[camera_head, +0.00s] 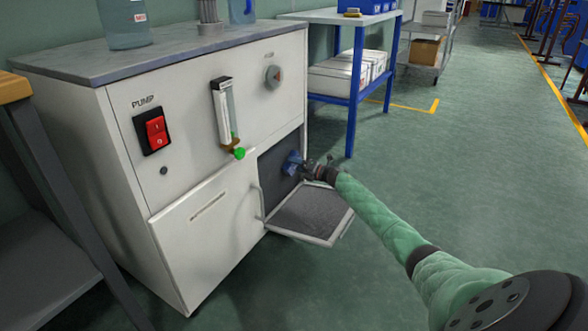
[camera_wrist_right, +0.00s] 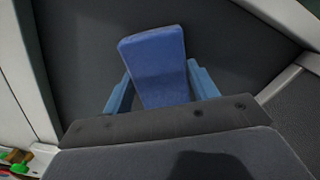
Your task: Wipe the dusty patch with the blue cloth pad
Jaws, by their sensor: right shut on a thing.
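My right gripper (camera_head: 303,166) reaches into the open compartment (camera_head: 270,178) at the lower right of the white cabinet. It is shut on the blue cloth pad (camera_head: 291,162). In the right wrist view the blue pad (camera_wrist_right: 155,65) stands out between the two light-blue fingers, in front of a dark grey panel (camera_wrist_right: 80,60). I cannot tell whether the pad touches that panel. No dusty patch can be made out clearly on the panel; part of it is hidden behind the pad. My left gripper is not in view.
Floor to the right is clear.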

